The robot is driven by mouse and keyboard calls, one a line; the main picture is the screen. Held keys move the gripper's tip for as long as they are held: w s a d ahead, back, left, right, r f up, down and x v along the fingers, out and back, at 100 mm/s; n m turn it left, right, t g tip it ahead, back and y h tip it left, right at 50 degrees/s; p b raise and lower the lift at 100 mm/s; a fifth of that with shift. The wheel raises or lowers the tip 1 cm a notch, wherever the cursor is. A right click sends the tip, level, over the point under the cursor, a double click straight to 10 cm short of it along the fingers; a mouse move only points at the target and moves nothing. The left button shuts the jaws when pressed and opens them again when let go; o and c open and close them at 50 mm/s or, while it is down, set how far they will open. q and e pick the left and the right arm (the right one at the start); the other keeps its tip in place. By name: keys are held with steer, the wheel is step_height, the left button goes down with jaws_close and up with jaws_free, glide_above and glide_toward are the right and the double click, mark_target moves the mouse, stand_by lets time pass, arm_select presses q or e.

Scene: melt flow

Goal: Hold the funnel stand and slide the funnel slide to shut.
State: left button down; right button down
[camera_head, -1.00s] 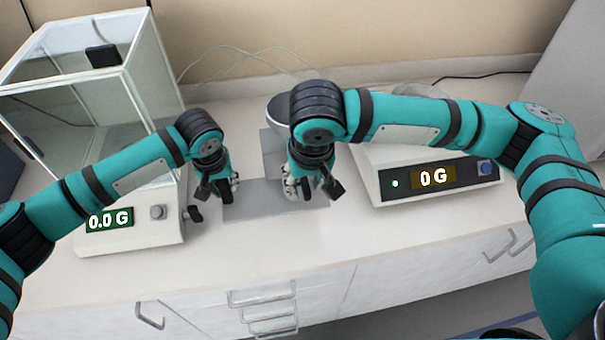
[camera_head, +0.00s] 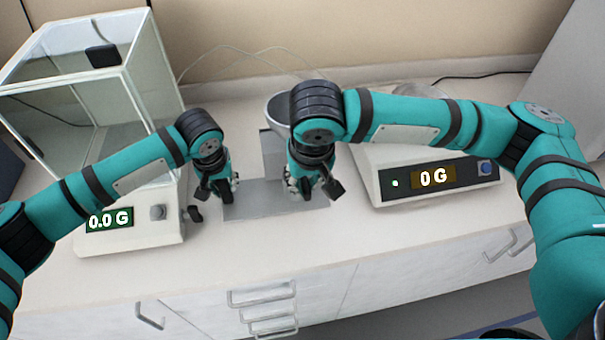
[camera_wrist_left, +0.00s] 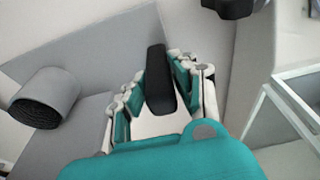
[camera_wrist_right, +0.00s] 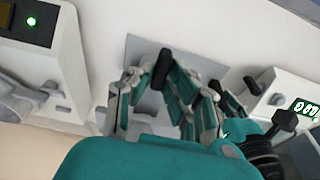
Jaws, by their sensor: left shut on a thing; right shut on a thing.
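The grey funnel stand has a flat base plate (camera_head: 262,205), an upright part (camera_head: 273,158) and a funnel bowl (camera_head: 278,106), partly behind my right arm. My left gripper (camera_head: 221,194) is low at the plate's left side, shut on a small dark piece; a black bar (camera_wrist_left: 159,80) shows between its fingers in the left wrist view. My right gripper (camera_head: 312,187) is low at the plate's right side, shut on a small dark piece; a black piece (camera_wrist_right: 162,68) shows at its fingertips. I cannot make out the slide or which part each gripper holds.
A glass-walled balance (camera_head: 128,238) reading 0.0 G stands left, its black knob (camera_head: 193,213) close to my left gripper. A scale (camera_head: 400,198) reading 0 G stands right. A grey cylinder (camera_wrist_left: 50,92) shows in the left wrist view. The counter front is clear.

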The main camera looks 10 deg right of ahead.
arm_select(q)
steer(key=shift+d+r, duration=0.1)
arm_select(e)
steer(key=shift+w, duration=0.4)
steer(key=c, duration=1.2)
jaws_free()
steer(key=shift+w, duration=0.1)
steer(key=shift+c, duration=0.2)
steer(key=shift+r, duration=0.15)
steer(key=shift+v, duration=3.9)
steer(key=o, duration=0.6)
steer(key=shift+c, duration=0.2)
